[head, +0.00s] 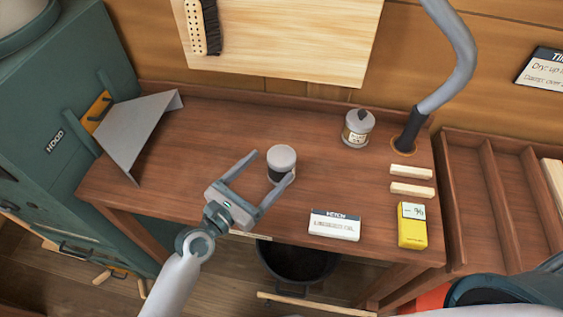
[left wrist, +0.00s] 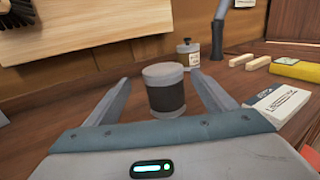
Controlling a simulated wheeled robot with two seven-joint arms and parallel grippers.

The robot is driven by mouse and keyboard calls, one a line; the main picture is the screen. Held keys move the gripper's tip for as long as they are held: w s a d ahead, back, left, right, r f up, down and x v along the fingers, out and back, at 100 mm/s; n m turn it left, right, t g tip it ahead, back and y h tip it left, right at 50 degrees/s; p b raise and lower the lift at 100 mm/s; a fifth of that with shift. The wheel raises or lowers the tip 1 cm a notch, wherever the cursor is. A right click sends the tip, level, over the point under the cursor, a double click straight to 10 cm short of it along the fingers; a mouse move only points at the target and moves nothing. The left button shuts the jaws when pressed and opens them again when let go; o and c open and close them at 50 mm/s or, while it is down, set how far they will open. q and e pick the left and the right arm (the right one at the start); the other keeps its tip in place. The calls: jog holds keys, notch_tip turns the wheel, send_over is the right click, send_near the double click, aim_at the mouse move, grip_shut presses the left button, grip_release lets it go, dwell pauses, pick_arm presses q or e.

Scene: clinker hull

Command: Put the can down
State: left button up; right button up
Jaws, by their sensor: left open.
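A can (head: 281,163) with a pale grey lid and a dark band stands upright on the wooden bench (head: 200,145), near its middle. In the left wrist view the can (left wrist: 165,90) stands between the two fingers, with space visible on both sides. My left gripper (head: 274,166) is open around the can, with its fingers spread. In the left wrist view the open fingers (left wrist: 160,98) reach along both sides of it. My right gripper is not in view.
A labelled jar (head: 357,130), two pale blocks (head: 411,181), a white card (head: 334,225) and a yellow box (head: 412,226) are to the right. A grey sheet-metal hood (head: 140,125) stands at the left. A grey hose (head: 455,70) rises at the back right. The bench's back middle is clear.

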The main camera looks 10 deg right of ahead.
aim_at(281, 159)
pick_arm(q)
jog(key=shift+w+d, duration=0.15)
jog(key=shift+d, duration=0.05)
jog(key=shift+w+d, duration=0.1)
jog(key=shift+d, duration=0.05)
jog(key=x, duration=0.2)
jog(key=p+x, duration=0.1)
jog(key=shift+w+d+f, duration=0.1)
jog(key=shift+d+f, duration=0.15)
jog(key=shift+d, duration=0.15)
jog(key=shift+w+d+f, duration=0.1)
jog(key=shift+w+d, duration=0.25)
jog(key=shift+d, duration=0.1)
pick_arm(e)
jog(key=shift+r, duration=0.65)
